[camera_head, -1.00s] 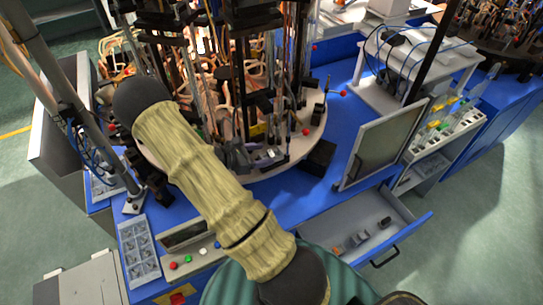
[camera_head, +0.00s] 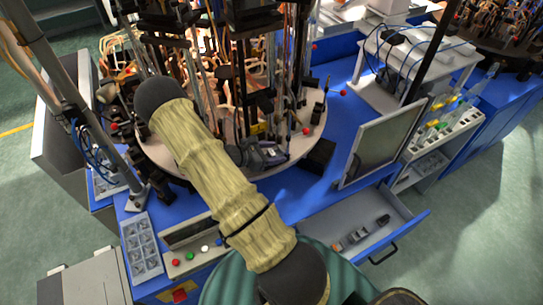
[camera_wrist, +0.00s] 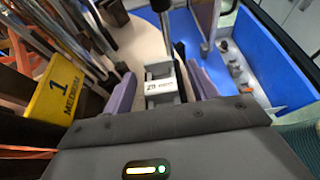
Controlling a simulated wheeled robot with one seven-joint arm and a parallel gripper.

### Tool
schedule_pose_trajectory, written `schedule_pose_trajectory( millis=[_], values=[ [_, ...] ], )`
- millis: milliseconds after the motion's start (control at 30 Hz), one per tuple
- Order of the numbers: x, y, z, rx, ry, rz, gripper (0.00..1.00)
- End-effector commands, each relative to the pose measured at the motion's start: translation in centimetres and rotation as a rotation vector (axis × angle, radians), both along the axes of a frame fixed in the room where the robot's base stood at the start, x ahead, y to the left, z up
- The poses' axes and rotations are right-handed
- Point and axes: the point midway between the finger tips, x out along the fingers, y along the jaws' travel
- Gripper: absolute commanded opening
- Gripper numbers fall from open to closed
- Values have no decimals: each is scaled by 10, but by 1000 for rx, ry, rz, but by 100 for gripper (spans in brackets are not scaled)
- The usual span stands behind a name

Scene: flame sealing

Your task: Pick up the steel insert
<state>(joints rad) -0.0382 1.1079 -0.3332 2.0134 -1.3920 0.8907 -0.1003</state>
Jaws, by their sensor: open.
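A grey metal block with a white label, which looks like the steel insert (camera_wrist: 161,87), stands in the middle of the wrist view. My gripper (camera_wrist: 160,90) is open, with one purple finger on each side of the block. A gap shows on the left; on the right the finger is close, and I cannot tell whether it touches. In the head view my gripper (camera_head: 262,156) is at the front edge of the round machine table, partly hidden behind my arm. The insert is too small to make out surely there.
The round table (camera_head: 299,148) carries dense rods and tubing behind the gripper. A monitor (camera_head: 382,148) and an open drawer (camera_head: 335,216) with small parts are on the right.

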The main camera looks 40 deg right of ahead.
Motion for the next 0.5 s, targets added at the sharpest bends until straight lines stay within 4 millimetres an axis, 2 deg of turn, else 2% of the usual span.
schedule_pose_trajectory(
  millis=[200, 500],
  values=[
    [0, 0, 0, 0, 0, 0, 58],
    [0, 0, 0, 0, 0, 0, 0]
  ],
)
